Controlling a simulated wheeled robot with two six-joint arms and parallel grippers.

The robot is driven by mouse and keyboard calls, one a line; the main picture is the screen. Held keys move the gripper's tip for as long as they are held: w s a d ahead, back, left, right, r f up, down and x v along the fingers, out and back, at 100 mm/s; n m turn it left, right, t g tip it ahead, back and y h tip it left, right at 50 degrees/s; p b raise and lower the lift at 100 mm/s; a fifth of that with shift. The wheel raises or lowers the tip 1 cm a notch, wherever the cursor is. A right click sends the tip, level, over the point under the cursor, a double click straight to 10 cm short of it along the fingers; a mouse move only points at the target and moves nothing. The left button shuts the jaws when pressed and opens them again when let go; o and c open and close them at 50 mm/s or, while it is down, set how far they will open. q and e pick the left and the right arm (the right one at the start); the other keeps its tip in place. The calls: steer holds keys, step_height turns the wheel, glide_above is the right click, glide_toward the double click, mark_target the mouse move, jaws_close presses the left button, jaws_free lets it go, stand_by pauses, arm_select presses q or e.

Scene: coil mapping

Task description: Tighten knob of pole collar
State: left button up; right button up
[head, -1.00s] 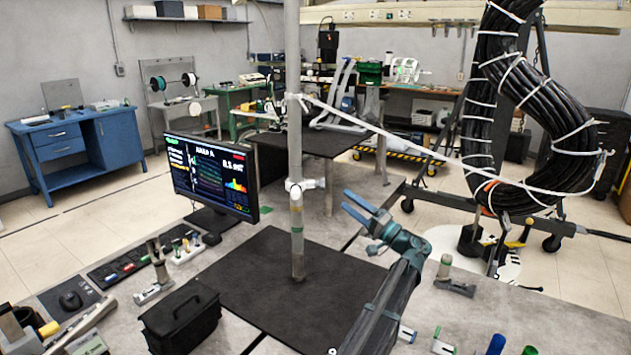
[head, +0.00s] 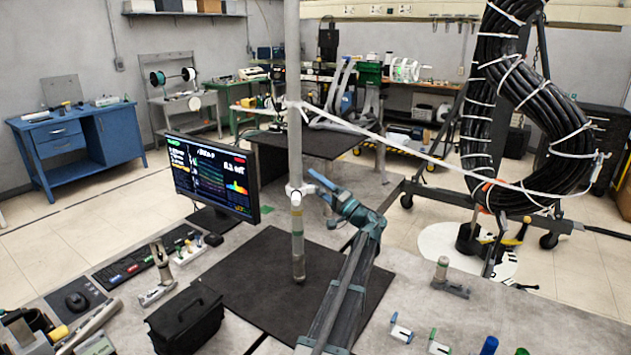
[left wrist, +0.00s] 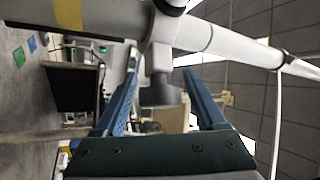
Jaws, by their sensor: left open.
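The upright pole (head: 296,140) stands on a dark mat, with a white pole collar (head: 293,190) around it at mid height. My left gripper (head: 320,187) is right beside the collar, on its right side. In the left wrist view the pole (left wrist: 110,22) crosses the top, and the collar (left wrist: 166,28) sits on it. A grey knob (left wrist: 160,92) sticks out from the collar between the two blue fingers of the left gripper (left wrist: 160,80). The jaws are open, with gaps visible on both sides of the knob. My right gripper is not in view.
A monitor (head: 213,178) stands left of the pole. A black case (head: 185,318) sits at the dark mat's (head: 250,280) front left. A white line runs from the pole to a black cable coil (head: 500,130) at right. The mat around the pole base is clear.

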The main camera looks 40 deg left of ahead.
arm_select(q)
jaws_close()
stand_by(0.4)
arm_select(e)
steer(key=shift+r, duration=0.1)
arm_select(q)
steer(key=shift+s+d+f+m+g+h+p, duration=0.25)
steer(key=shift+f+m+g+h+p, duration=0.55)
steer(key=shift+m+h+p, duration=2.05)
steer(key=shift+s+d+f+m+g+h+p, duration=0.3)
steer(key=shift+m+g+h+p, duration=1.3)
steer(key=shift+p, duration=1.95)
steer(key=shift+s+d+f+m+g+h+p, duration=0.2)
steer(key=shift+f+m+g+h+p, duration=0.45)
steer(key=shift+m+h+p, duration=2.25)
arm_select(e)
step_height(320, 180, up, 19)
steer(key=shift+p, duration=0.3)
arm_select(q)
steer(key=shift+s+n+h, duration=0.1)
steer(key=shift+n+h, duration=0.15)
steer(key=shift+h, duration=0.1)
